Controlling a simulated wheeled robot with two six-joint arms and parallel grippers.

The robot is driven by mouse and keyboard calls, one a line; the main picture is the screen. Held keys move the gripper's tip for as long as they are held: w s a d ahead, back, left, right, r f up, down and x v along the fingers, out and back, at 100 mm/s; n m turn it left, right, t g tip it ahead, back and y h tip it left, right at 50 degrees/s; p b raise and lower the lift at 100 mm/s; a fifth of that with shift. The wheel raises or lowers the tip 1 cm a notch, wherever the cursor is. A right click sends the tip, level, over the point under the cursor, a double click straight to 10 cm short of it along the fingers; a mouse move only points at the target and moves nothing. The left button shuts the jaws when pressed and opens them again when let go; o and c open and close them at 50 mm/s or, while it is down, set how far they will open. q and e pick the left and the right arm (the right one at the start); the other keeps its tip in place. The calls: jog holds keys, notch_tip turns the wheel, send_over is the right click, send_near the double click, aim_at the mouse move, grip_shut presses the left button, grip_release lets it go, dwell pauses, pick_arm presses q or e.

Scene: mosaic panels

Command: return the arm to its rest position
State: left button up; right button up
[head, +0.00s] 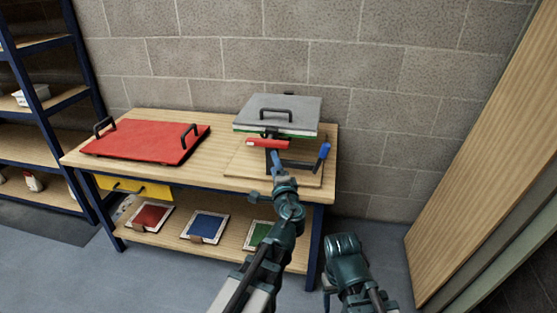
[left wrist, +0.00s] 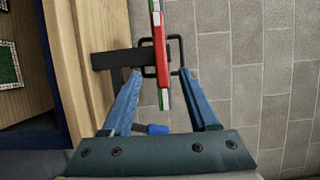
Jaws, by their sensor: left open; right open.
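My left gripper (head: 275,162) is in front of the grey-topped stand on the bench. Its two blue fingers show spread apart in the left wrist view (left wrist: 163,100), with nothing clamped between them. Just beyond the fingertips, a red-faced strip (left wrist: 163,65) with white and green edges crosses a black loop handle (left wrist: 149,58); I cannot tell whether a finger touches. In the head view a red bar (head: 262,143) sits under the grey plate (head: 281,107). My right gripper (head: 345,252) is low beside the bench's right end, folded close; its fingers are hard to make out.
A red board (head: 146,140) with two black handles lies on the bench's left. A blue-gripped lever (head: 322,154) sticks out by the stand. The lower shelf holds framed red (head: 151,216), blue (head: 206,226) and green (head: 259,234) panels. A wooden board (head: 480,150) stands at right.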

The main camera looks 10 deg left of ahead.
pick_arm(q)
jog(key=shift+s+d, duration=0.15)
jog(key=shift+s, duration=0.2)
jog(key=s+n+g+p, duration=0.8)
jog(key=s+g+p, duration=0.15)
jog(key=p, duration=0.35)
jog(key=s+d+n+g+h+p, duration=0.1)
jog(key=s+d+g+h+p, duration=0.2)
jog(key=s, duration=0.5)
jog(key=s+d+g+h+p, duration=0.2)
jog(key=s+d+g+p, duration=0.2)
jog(key=s+d, duration=0.4)
jog(key=shift+s+f+n+h+p, duration=0.3)
jog(key=shift+f+n+h+p, duration=0.1)
jog(key=shift+p, duration=0.25)
